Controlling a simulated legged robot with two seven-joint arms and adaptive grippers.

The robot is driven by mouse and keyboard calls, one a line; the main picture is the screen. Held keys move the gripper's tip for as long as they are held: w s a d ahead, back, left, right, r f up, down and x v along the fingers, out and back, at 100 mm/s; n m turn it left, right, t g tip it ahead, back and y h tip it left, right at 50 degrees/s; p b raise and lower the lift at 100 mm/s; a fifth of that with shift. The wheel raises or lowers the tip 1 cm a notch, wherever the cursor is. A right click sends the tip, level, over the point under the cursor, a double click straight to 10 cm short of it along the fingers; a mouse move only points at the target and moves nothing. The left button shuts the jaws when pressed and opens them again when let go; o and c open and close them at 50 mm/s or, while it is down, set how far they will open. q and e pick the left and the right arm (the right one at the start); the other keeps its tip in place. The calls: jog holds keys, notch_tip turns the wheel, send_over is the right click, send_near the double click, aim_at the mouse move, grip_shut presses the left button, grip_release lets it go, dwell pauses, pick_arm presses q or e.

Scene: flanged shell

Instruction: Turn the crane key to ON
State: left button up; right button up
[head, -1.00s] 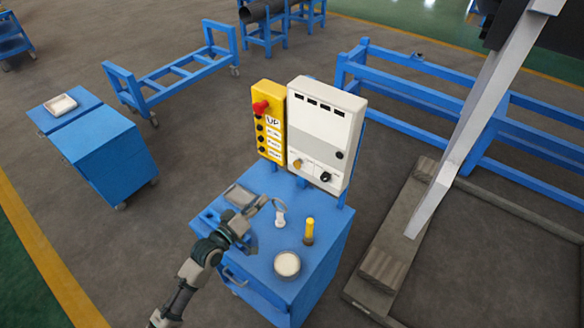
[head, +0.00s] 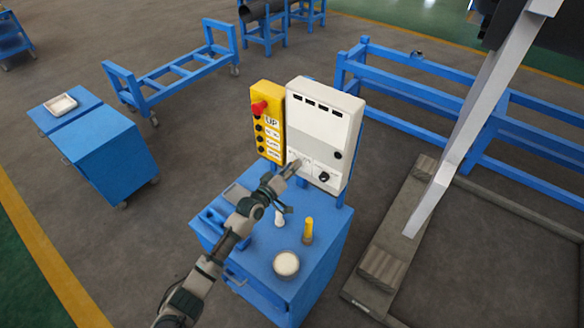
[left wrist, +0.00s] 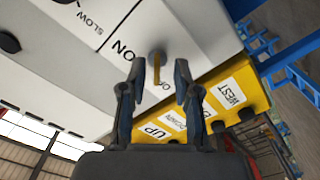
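The white control box (head: 322,120) stands upright on the blue cart. In the left wrist view the crane key (left wrist: 157,66) is a small orange-brown bar on a round grey base, beside an ON label (left wrist: 124,50) and a second, partly covered label. My left gripper (left wrist: 160,72) is open, its two dark fingers apart on either side of the key in the picture. I cannot tell whether they touch it. In the head view my left gripper (head: 293,168) is at the lower left of the box face and covers the key. My right gripper is not in view.
A yellow button pendant (head: 268,122) with a red knob is left of the box. A black knob (head: 325,177) is right of the key. The blue cart (head: 318,268) holds a round dish (head: 286,264), a yellow-topped item (head: 308,231) and a white item (head: 279,216).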

pick_arm(q)
jog(key=shift+d, duration=0.15)
grip_shut()
jog(key=shift+m, duration=0.3)
jog(key=m, duration=1.7)
jog(key=shift+d+f+b, duration=0.1)
jog(key=shift+d+b, duration=0.05)
jog(key=shift+b, duration=0.25)
jog(key=shift+s, duration=0.1)
